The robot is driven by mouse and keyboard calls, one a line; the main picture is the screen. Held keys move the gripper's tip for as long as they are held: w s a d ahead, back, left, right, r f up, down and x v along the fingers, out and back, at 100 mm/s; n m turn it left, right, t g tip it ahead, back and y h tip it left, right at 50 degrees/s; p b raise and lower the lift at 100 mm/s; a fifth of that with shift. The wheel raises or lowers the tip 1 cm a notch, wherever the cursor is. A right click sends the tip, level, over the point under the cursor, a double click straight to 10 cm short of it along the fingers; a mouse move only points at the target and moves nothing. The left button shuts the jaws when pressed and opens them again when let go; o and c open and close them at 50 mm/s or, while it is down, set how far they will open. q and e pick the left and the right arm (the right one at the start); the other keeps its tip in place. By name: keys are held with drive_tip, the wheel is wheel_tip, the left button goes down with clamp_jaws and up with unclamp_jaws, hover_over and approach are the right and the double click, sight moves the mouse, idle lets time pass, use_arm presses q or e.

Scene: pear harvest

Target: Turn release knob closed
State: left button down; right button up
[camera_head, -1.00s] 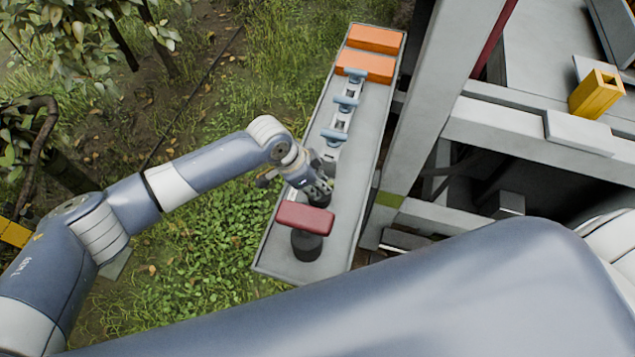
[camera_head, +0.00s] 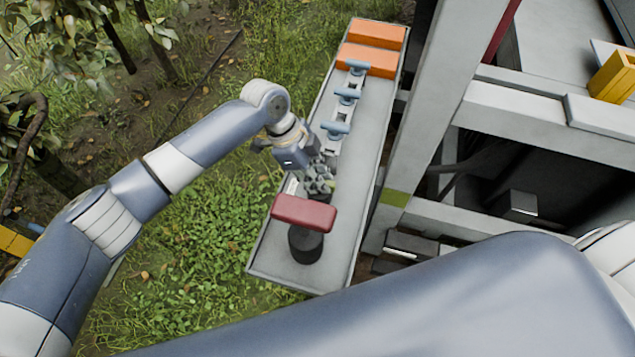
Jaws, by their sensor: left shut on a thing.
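A long grey panel (camera_head: 358,170) carries a row of controls. My left gripper (camera_head: 320,184) points down at the panel between the blue knobs and the red handle. It is shut on a small knob that its fingers mostly hide, so I cannot tell how that knob is turned. A red bar handle (camera_head: 304,212) on a black round base (camera_head: 305,245) stands just nearer than the gripper. Blue T-shaped knobs stand in a line beyond it: a near one (camera_head: 335,130), a middle one (camera_head: 347,95) and a far one (camera_head: 357,68). My right gripper is not in view.
Two orange blocks (camera_head: 368,60) sit at the panel's far end. A grey frame post (camera_head: 428,110) rises close to the panel's right side. A yellow bracket (camera_head: 612,76) is at the upper right. Grass (camera_head: 190,250) and leafy branches lie to the left.

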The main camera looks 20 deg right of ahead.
use_arm(q)
drive_tip(key=shift+w+m, duration=0.1)
drive_tip(key=shift+m, duration=0.3)
drive_tip(key=shift+b, duration=0.35)
drive_tip(key=c, duration=1.5)
unclamp_jaws()
